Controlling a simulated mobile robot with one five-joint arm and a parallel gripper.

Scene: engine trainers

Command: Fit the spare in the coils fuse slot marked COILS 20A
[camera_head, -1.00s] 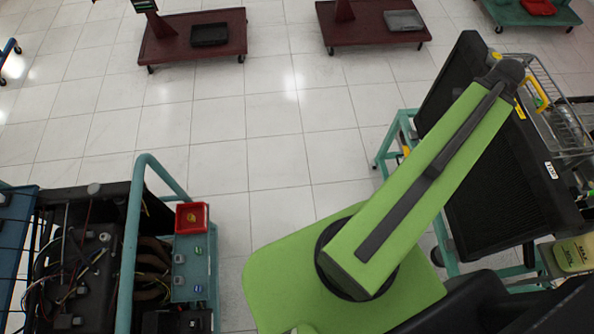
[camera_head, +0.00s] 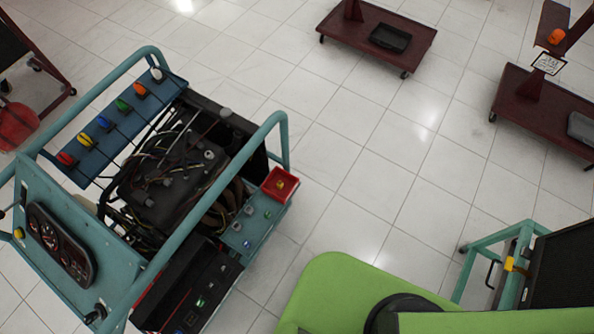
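The teal-framed engine trainer (camera_head: 278,128) fills the left of the view. A red tray (camera_head: 272,190) at its right corner holds a small yellow item (camera_head: 281,184), too small to identify as the spare fuse. Beside it a teal panel (camera_head: 236,238) carries small grey, green and blue parts. A black box (camera_head: 205,272) in front has small lit or coloured parts. No COILS 20A marking is readable, so I cannot tell which slot it is. My gripper is out of view; only the green base of my arm shows at the bottom right.
A blue shelf (camera_head: 113,142) with several coloured knobs and a gauge cluster (camera_head: 60,245) belong to the trainer. Dark red wheeled stands (camera_head: 350,40) are at the back. A teal frame (camera_head: 488,248) stands at right. Tiled floor between is clear.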

